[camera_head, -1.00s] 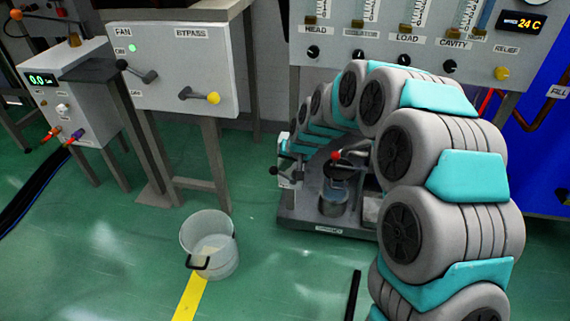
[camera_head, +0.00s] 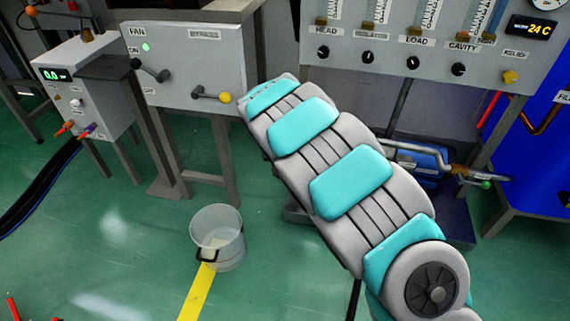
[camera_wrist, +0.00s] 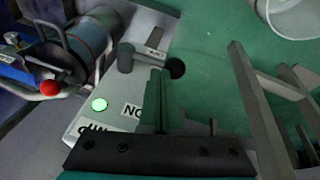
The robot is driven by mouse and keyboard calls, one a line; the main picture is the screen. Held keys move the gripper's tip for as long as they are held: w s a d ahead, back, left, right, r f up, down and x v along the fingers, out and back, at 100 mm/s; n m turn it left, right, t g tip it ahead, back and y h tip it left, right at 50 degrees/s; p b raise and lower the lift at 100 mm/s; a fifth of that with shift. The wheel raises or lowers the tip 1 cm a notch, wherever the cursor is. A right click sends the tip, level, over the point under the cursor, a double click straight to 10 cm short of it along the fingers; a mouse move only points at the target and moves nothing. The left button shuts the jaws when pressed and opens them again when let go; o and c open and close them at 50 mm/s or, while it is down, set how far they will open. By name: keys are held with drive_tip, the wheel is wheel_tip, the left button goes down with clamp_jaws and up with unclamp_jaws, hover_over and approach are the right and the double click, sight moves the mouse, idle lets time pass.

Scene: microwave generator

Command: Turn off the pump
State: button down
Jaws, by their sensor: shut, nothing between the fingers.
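In the wrist view, a pale switch panel (camera_wrist: 84,125) carries a lit green lamp (camera_wrist: 99,105) and upside-down lettering that seems to read PUMP and ON. Its switch lever (camera_wrist: 150,62) has a grey hub at the left and a black knob (camera_wrist: 175,68) at the right end. My gripper (camera_wrist: 160,76) is shut and empty, its fingertips close beside the lever's rod. I cannot tell whether they touch it. In the head view my arm hides the gripper and the pump panel. Blue pump equipment (camera_wrist: 75,55) with a red ball handle lies left of the panel.
In the head view, the FAN and BYPASS panel (camera_head: 185,80) stands behind my arm. A clear bucket (camera_head: 217,238) is on the green floor. Pipework with a green handle (camera_head: 485,184) lies right of my arm. The wrist view shows metal legs (camera_wrist: 262,100) at the right.

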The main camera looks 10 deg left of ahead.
drive_tip(key=shift+w+a+f+h+b, duration=0.1)
drive_tip(key=shift+a+f+h+b, duration=0.2)
drive_tip(key=shift+f+h+b, duration=0.3)
drive_tip(key=shift+a+f+h+b, duration=0.25)
drive_tip(key=shift+f+h+b, duration=0.15)
drive_tip(key=shift+h+b, duration=0.25)
drive_tip(key=shift+a+f+n+h+b, duration=0.2)
drive_tip(key=shift+f+n+h+b, duration=0.2)
drive_tip(key=shift+h+b, duration=0.4)
drive_tip(key=shift+f, duration=0.1)
drive_tip(key=shift+f+b, duration=0.25)
drive_tip(key=shift+b, duration=0.2)
drive_tip(key=shift+r, duration=0.1)
drive_tip(key=shift+r, duration=0.3)
wheel_tip(320, 180, up, 4)
drive_tip(key=shift+d+r+p, duration=0.1)
drive_tip(key=shift+p, duration=0.55)
drive_tip(key=v, duration=0.9)
drive_tip(key=shift+a+f+p, duration=0.3)
drive_tip(key=shift+a, duration=0.1)
